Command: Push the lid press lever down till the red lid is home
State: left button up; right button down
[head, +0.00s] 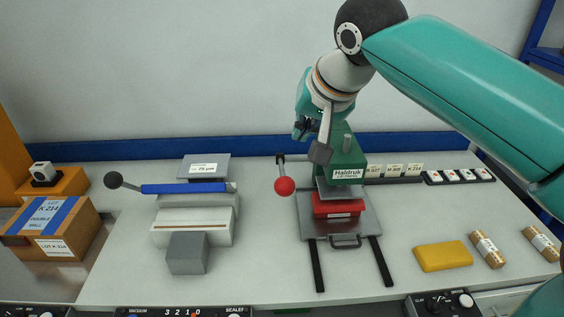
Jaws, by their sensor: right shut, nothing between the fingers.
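The green lid press (345,158), labelled Haldruk, stands right of the middle of the bench. Its lever ends in a red ball knob (285,187), which hangs at the left of the press. The red lid (338,207) with a white label lies under the press's grey plate, above a grey base tray (313,228). I cannot tell how far the lid is seated. My right gripper (319,152) is shut and empty, at the upper left of the press head, above and right of the knob. It partly covers the press. My left gripper is out of view.
A sealer with a blue bar (185,188) and black knob stands at the left. A cardboard box (52,230) is at the far left. A yellow block (443,256) and paper-wrapped rolls (487,249) lie at the right. Two dark rails (316,266) run forward from the press.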

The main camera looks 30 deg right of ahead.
send_over(289, 180)
jog(key=d, duration=0.1)
jog(key=f, duration=0.7)
jog(key=shift+d+f+p, duration=0.2)
jog(key=shift+f+p, duration=0.15)
jog(key=shift+a+f, duration=0.2)
jog(key=shift+f, duration=0.45)
jog(key=shift+a+f, duration=0.2)
jog(key=shift+f, duration=0.4)
jog(key=shift+a+f, duration=0.3)
jog(key=shift+f, duration=0.5)
